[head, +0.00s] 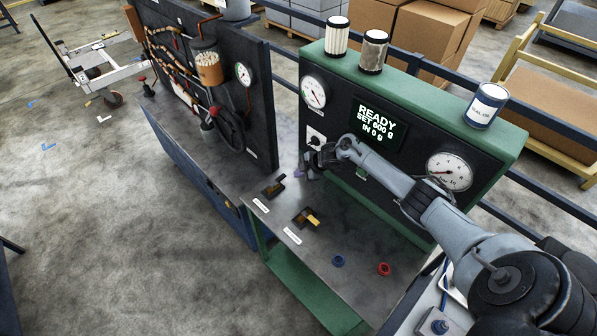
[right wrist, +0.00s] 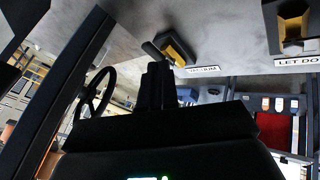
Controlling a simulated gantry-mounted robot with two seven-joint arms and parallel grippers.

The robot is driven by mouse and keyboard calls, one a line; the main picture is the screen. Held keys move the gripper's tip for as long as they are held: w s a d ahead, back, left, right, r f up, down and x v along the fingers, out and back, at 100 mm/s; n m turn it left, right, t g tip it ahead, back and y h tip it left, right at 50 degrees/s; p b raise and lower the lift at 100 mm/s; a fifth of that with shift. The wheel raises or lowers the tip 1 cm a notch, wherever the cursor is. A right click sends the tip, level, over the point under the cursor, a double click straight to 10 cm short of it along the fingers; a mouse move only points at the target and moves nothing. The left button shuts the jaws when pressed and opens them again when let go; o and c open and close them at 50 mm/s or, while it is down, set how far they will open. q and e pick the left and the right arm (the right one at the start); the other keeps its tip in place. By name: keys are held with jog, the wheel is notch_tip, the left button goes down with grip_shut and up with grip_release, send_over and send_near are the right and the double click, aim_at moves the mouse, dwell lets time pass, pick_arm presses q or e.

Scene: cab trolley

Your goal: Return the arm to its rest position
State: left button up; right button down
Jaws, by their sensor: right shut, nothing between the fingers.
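My right arm reaches in from the lower right of the head view, across the front of the green-framed panel (head: 415,165). My right gripper (head: 316,163) is at the panel's lower left, close to the socket with a black plug, above the grey bench top. Its fingers are together and hold nothing. In the right wrist view the dark gripper (right wrist: 158,82) stands in the middle with its fingers closed. Whether it touches the panel or a small purple thing (head: 299,173) beside it, I cannot tell. My left gripper does not show.
Two levers (head: 273,188) and (head: 306,217) stand on the bench. A blue ring (head: 338,261) and a red ring (head: 384,269) lie nearer the front. A blue-white can (head: 487,106) and two filters (head: 373,52) stand on the panel. A handwheel (head: 228,130) is at left.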

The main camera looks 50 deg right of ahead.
dwell(0.4)
